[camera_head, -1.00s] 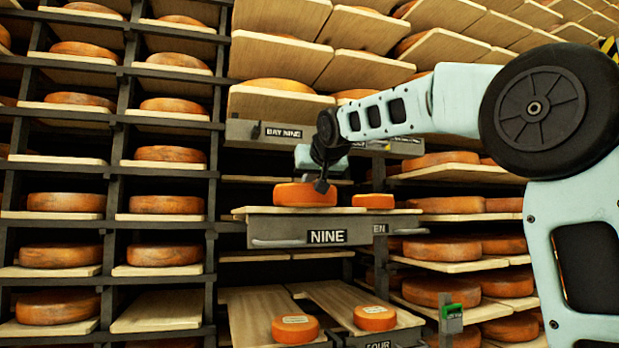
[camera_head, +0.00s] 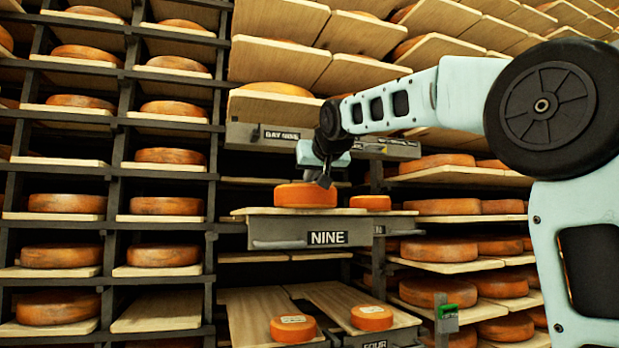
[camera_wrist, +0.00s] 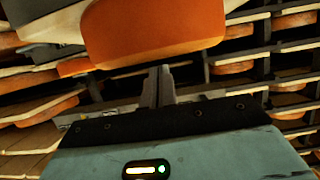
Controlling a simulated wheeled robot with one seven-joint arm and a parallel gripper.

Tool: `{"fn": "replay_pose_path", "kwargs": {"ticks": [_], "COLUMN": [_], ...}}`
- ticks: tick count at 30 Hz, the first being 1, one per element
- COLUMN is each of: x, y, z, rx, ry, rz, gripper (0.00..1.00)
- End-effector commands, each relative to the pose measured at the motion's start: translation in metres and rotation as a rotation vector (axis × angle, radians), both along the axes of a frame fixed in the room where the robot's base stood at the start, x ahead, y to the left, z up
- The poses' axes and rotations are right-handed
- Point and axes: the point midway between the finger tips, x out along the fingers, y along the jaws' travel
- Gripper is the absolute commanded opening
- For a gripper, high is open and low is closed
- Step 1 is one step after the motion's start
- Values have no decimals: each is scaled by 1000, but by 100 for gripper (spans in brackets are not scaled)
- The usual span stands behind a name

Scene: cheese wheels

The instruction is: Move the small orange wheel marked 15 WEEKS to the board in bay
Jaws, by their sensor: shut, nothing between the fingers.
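A larger orange wheel (camera_head: 305,195) and a smaller orange wheel (camera_head: 370,202) sit on the pulled-out board marked NINE (camera_head: 275,233). My gripper (camera_head: 325,181) is at the larger wheel's right side, fingers pointing down. In the wrist view an orange wheel (camera_wrist: 150,32) fills the top, just beyond my shut, empty fingers (camera_wrist: 160,75); I cannot tell whether they touch it. Two small orange wheels with pale labels, one left (camera_head: 293,328) and one right (camera_head: 371,317), lie on lower boards. No 15 WEEKS mark is legible on any wheel.
A BAY NINE sign (camera_head: 283,135) hangs above the board, close to my wrist. A lower front plate (camera_head: 376,345) reads FOUR. Racks full of wheels stand left and right. A green-topped device (camera_head: 447,318) is at lower right. An empty board (camera_head: 158,311) lies at lower left.

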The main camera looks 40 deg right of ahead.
Motion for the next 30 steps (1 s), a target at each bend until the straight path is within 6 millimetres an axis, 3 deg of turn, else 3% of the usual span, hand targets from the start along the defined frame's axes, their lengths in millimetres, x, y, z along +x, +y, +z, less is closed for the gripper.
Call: {"fn": "replay_pose_path", "kwargs": {"ticks": [9, 15, 26, 30], "x": [-68, -96, -106, -100], "y": [20, 28, 30, 40], "z": [-4, -1, 1, -16], "rx": [-3, -2, -2, 5], "ry": [-7, -7, -6, 25], "rz": [-1, 0, -1, 26], "gripper": [0, 0, 0, 0]}}
